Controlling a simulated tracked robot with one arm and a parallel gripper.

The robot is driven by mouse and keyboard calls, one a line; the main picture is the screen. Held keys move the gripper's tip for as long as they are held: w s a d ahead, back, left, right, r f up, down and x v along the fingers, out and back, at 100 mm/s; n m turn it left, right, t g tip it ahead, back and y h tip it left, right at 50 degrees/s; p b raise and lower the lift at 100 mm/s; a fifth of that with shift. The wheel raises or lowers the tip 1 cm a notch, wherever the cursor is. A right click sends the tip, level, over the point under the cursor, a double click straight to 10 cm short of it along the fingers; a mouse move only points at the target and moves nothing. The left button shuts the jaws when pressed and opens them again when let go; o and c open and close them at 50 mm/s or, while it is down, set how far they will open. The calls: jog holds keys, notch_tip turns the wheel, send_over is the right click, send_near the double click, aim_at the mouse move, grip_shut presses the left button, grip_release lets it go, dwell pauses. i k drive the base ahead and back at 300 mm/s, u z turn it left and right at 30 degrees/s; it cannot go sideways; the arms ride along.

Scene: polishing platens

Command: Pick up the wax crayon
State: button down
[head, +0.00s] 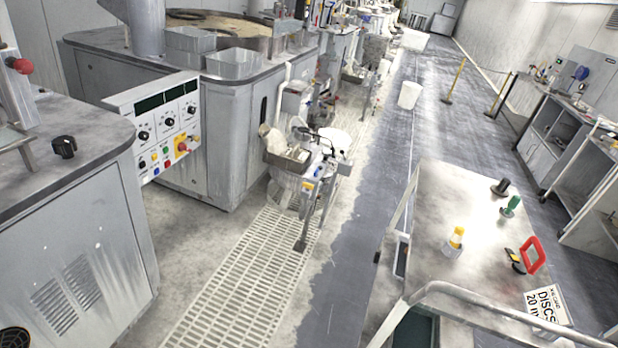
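I cannot single out the wax crayon with certainty. On the pale top of a cart (470,185) at the right, a small yellow piece (458,233) stands up from a white holder (452,251); it is too small to tell whether it is a crayon. On the same top stand a green piece with a dark base (511,206) and a black knob-like piece (501,187). My gripper does not show in the head view.
Polishing machines (230,120) line the left, beside a floor grating (240,285). The dark aisle (425,110) beyond looks mostly clear.

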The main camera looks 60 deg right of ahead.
aim_at(456, 238)
jog(key=z, duration=2.4)
jog(key=k, duration=0.6)
jog(key=u, duration=0.55)
jog(key=i, duration=2.15)
jog(key=z, duration=0.75)
